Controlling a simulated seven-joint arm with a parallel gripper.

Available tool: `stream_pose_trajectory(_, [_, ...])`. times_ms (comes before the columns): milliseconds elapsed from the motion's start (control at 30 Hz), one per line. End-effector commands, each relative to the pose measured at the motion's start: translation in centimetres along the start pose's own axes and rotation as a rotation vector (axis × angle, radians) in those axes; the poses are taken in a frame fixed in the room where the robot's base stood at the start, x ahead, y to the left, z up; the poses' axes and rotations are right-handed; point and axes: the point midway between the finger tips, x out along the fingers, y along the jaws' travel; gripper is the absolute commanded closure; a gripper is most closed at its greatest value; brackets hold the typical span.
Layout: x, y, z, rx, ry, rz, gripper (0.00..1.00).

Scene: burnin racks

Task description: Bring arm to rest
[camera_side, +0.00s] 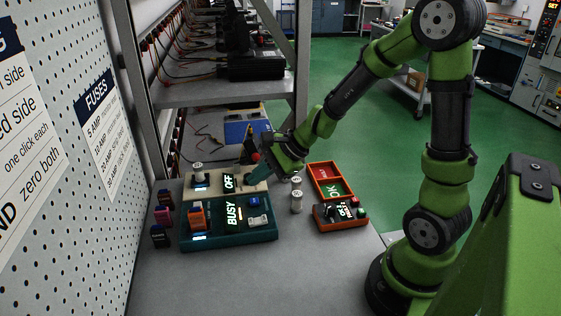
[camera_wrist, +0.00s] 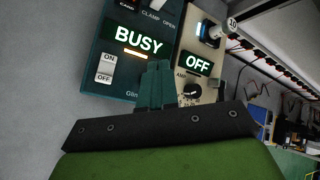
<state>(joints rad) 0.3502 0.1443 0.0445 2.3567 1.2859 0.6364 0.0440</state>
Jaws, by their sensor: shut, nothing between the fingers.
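My green arm reaches from the right over the bench. My gripper (camera_side: 252,181) is over the right end of the beige OFF unit (camera_side: 258,188). In the wrist view its teal fingers (camera_wrist: 156,66) are together, with nothing between them. Behind them are the teal BUSY unit (camera_wrist: 104,66) and the OFF unit (camera_wrist: 215,77) with its black dial (camera_wrist: 192,91). In the side view the teal unit (camera_side: 203,243) stands in front of the beige one and holds an orange piece (camera_side: 197,218). Whether the fingertips touch either unit, I cannot tell.
Two white cylinders (camera_side: 297,194) stand right of the units. Beyond them are an orange tray (camera_side: 325,170) with an OK display and an orange-edged device (camera_side: 341,216). Several small coloured blocks (camera_side: 162,214) stand at the left. A metal rack (camera_side: 215,93) rises behind. The front bench is clear.

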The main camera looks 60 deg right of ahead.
Motion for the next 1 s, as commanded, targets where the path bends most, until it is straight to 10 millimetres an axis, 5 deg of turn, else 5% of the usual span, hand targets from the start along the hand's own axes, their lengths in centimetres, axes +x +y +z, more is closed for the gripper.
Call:
stream_pose_trajectory(300, [-7.8, 5.0, 6.3, -0.817, -0.011, 0.194, 1.00])
stream_pose_trajectory(500, [-13.5, 6.8, 7.6, -1.283, 0.110, 0.236, 1.00])
stream_pose_trajectory(700, [-16.4, 6.8, 8.9, -1.467, 0.184, 0.175, 1.00])
stream_pose_trajectory(1000, [-16.8, 6.8, 9.6, -1.487, 0.180, 0.146, 1.00])
